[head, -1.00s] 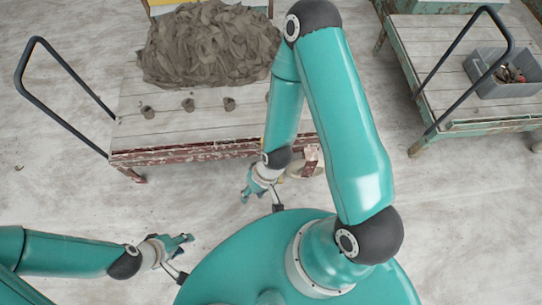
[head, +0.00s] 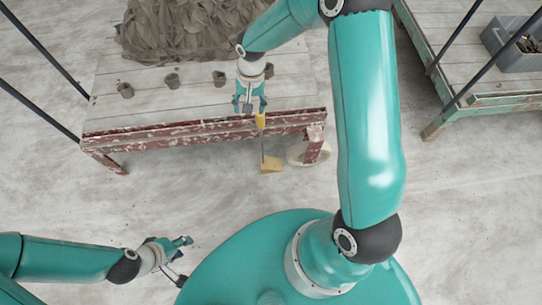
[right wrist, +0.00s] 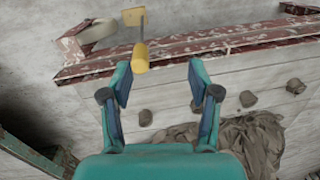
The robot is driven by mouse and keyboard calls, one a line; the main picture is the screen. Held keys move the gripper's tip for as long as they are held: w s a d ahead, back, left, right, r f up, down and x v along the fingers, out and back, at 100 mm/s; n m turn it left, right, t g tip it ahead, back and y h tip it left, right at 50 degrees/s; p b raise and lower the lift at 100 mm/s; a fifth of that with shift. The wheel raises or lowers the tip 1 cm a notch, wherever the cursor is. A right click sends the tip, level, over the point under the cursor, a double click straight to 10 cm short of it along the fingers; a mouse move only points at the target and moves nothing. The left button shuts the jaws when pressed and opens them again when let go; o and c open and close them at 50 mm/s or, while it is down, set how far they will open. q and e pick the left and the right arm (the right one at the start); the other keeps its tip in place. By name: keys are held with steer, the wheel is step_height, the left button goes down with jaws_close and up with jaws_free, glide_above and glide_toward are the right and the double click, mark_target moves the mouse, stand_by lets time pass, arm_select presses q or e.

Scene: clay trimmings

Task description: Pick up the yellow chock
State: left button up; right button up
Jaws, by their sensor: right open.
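The yellow chock (head: 271,165) is a wedge on a thin rod with a yellow grip (head: 261,120) at its upper end. It is by the front edge of the low cart, the wedge below that edge. In the right wrist view the grip (right wrist: 141,57) is near the fingertips, left of the middle between them, with the wedge (right wrist: 131,16) beyond. My right gripper (head: 249,106) is open and empty just above the grip; it also shows in the right wrist view (right wrist: 160,78). My left gripper (head: 184,258) is open and empty, low and away from the cart.
The low cart (head: 150,105) carries a heap of grey clay trimmings (head: 185,30) and several small clay lumps. A pale wheel (head: 300,153) is right of the chock. A second cart (head: 480,100) with a grey bin (head: 515,48) stands at the right. The floor in front is clear.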

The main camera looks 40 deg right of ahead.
mark_target(261, 121)
steer(key=w+d+m+h+b, duration=0.1)
steer(key=d+m+b, duration=0.1)
steer(key=d, duration=0.3)
steer(key=f+b, duration=0.1)
steer(key=f, duration=0.4)
steer(key=f+b, duration=0.1)
steer(key=f, duration=0.4)
steer(key=shift+w+a+f, duration=0.15)
steer(key=shift+a+f, duration=0.05)
steer(key=shift+f, duration=0.1)
step_height(261, 121, down, 5)
steer(key=shift+w+d+f+b, duration=0.1)
steer(key=shift+w+b, duration=0.05)
steer(key=shift+b, duration=0.4)
arm_select(q)
step_height(261, 121, down, 7)
arm_select(e)
jaws_close()
arm_select(q)
steer(key=shift+r, duration=0.1)
